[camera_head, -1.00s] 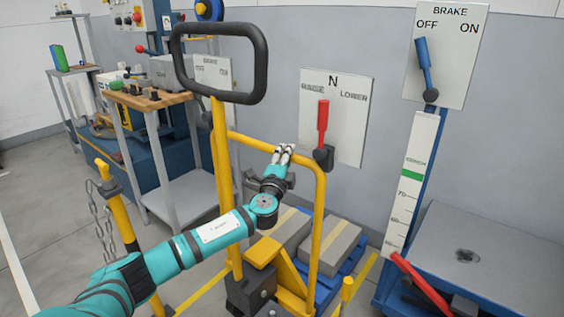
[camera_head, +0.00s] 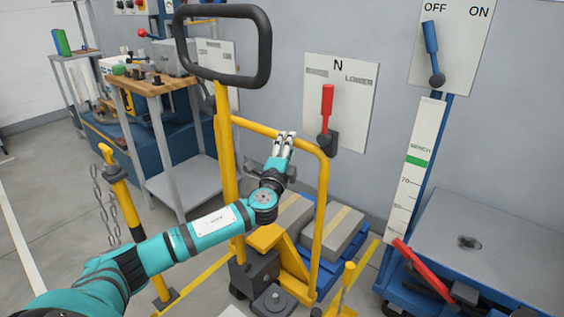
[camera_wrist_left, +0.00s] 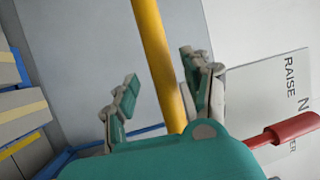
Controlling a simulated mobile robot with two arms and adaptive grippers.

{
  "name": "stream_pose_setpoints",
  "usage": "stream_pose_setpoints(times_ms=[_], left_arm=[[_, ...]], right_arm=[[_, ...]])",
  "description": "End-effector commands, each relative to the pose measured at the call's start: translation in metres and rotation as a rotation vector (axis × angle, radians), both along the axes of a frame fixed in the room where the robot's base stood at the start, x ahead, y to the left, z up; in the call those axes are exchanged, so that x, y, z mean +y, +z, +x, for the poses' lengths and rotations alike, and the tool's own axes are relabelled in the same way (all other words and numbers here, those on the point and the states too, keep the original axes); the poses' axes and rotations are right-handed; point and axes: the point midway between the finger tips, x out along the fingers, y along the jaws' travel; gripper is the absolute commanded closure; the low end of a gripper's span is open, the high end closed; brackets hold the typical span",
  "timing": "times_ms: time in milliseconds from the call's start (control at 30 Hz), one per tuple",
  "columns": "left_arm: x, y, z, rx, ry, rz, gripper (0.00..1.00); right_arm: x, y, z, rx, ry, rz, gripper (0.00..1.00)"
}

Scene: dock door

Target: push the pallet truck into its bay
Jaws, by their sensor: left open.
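The pallet truck has a yellow tube frame (camera_head: 322,205) and a black loop handle (camera_head: 263,60), and stands in the middle of the head view. Grey boxes with a tan stripe (camera_head: 335,232) sit on a blue pallet at its far side. My left gripper (camera_head: 285,138) is open at the frame's top bar. In the left wrist view the yellow bar (camera_wrist_left: 156,55) runs between the open fingers (camera_wrist_left: 163,85), nearer the right one; contact cannot be told. Yellow floor lines (camera_head: 205,280) lie beside the truck; which area is the bay is unclear. My right gripper is not in view.
A yellow post with a chain (camera_head: 122,200) stands at left, beside a workbench (camera_head: 155,85). A wall panel with a red lever (camera_head: 327,108) is behind the frame.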

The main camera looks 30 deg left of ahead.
Motion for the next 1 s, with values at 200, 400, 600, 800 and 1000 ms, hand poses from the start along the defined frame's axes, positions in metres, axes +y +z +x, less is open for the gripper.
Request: stream_pose_setpoints(times_ms=[200, 400, 600, 800, 1000], left_arm=[[-0.016, -0.011, -0.046, 0.004, -0.003, 0.0, 0.51], [-0.025, -0.015, -0.073, 0.001, -0.002, 0.0, 0.51], [-0.028, -0.015, -0.082, -0.001, -0.001, 0.0, 0.51], [-0.028, -0.015, -0.082, -0.001, -0.001, 0.0, 0.51], [-0.028, -0.016, -0.082, -0.001, -0.001, 0.0, 0.51]], right_arm=[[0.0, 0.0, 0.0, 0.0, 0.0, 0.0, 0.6], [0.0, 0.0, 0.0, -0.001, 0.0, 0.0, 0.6], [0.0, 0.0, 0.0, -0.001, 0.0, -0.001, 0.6], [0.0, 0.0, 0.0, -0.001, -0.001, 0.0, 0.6], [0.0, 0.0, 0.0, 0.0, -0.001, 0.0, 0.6]])
